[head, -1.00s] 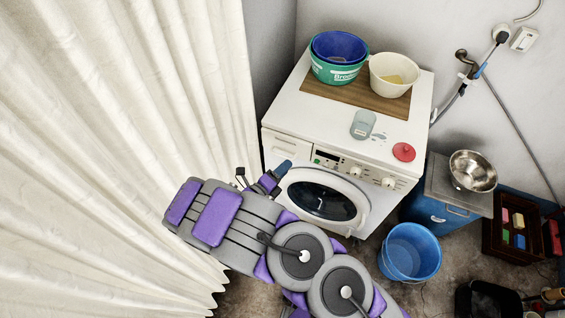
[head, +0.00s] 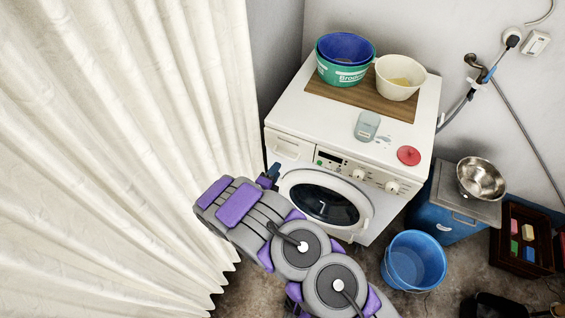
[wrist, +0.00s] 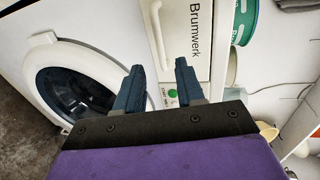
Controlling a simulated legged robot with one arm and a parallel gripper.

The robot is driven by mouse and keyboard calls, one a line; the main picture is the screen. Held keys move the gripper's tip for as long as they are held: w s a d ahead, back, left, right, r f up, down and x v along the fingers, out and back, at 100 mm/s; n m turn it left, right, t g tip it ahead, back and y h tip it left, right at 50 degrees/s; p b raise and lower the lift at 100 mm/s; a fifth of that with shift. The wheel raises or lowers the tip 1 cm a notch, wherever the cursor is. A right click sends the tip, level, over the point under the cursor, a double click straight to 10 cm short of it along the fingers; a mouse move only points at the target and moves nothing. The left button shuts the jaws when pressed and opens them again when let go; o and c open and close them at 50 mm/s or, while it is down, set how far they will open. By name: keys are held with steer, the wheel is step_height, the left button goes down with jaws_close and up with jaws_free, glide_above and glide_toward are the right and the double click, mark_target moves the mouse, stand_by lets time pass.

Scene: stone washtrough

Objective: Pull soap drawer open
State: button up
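The soap drawer (head: 290,148) is the white panel at the upper left of the washing machine's (head: 350,160) front. It looks flush with the front. In the wrist view the drawer front (wrist: 190,40) shows sideways, marked "Brumwerk". My gripper (head: 272,172) is just below and left of the drawer in the head view, partly hidden by my arm. In the wrist view my gripper (wrist: 160,68) has its two dark blue fingers apart with nothing between them. The fingertips point at the machine front near the drawer; I cannot tell whether they touch it.
The round door (head: 325,198) is right of my gripper. Tubs (head: 342,75), a cream bowl (head: 398,85), a bottle (head: 367,126) and a red lid (head: 408,156) sit on top. A curtain (head: 120,140) hangs close on the left. A blue bucket (head: 414,262) stands right.

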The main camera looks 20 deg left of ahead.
steer(key=b+x, duration=0.1)
steer(key=x, duration=0.6)
steer(key=shift+w+f, duration=0.1)
steer(key=shift+w, duration=0.05)
steer(key=shift+a, duration=0.1)
jaws_close()
steer(key=shift+f, duration=0.1)
